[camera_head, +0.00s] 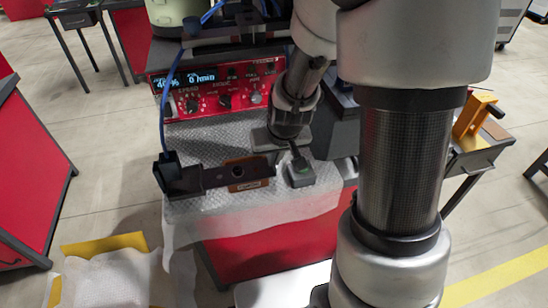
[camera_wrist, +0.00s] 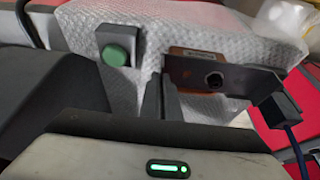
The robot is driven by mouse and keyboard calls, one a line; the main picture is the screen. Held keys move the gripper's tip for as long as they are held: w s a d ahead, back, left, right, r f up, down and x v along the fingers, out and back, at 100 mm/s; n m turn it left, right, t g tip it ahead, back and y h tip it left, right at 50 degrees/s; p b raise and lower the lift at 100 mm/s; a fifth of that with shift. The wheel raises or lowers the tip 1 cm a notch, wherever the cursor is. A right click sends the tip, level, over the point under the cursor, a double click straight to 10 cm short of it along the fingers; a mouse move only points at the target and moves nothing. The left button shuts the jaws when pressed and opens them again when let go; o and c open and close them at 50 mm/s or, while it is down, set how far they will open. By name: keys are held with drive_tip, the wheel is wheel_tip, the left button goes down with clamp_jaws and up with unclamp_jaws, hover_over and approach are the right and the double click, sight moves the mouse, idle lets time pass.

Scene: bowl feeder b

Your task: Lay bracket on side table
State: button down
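The bracket is a dark flat bar with a round hole, seen in the head view (camera_head: 218,176) and in the wrist view (camera_wrist: 232,76). A black block (camera_head: 178,177) with a blue cable is on its far end from my gripper. An orange labelled part (camera_head: 243,186) is close behind and below the bar; whether they touch is unclear. My gripper (camera_head: 283,158) is at the bar's right end in the head view. In the wrist view its fingers (camera_wrist: 162,88) are close together around the end flange; contact is partly hidden. A small grey table (camera_head: 482,157) stands at right.
A grey box with a green button (camera_head: 300,173) stands close beside my gripper, on the white textured mat (camera_head: 215,140). A red control unit (camera_head: 220,90) is behind. An orange fixture (camera_head: 474,113) occupies the right table. Another small table (camera_head: 75,20) is at upper left.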

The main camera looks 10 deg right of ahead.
drive_tip(key=shift+r, duration=0.1)
drive_tip(key=shift+f+b, duration=0.5)
drive_tip(key=shift+b, duration=0.05)
drive_tip(key=shift+f, duration=0.15)
drive_tip(key=c, duration=2)
unclamp_jaws()
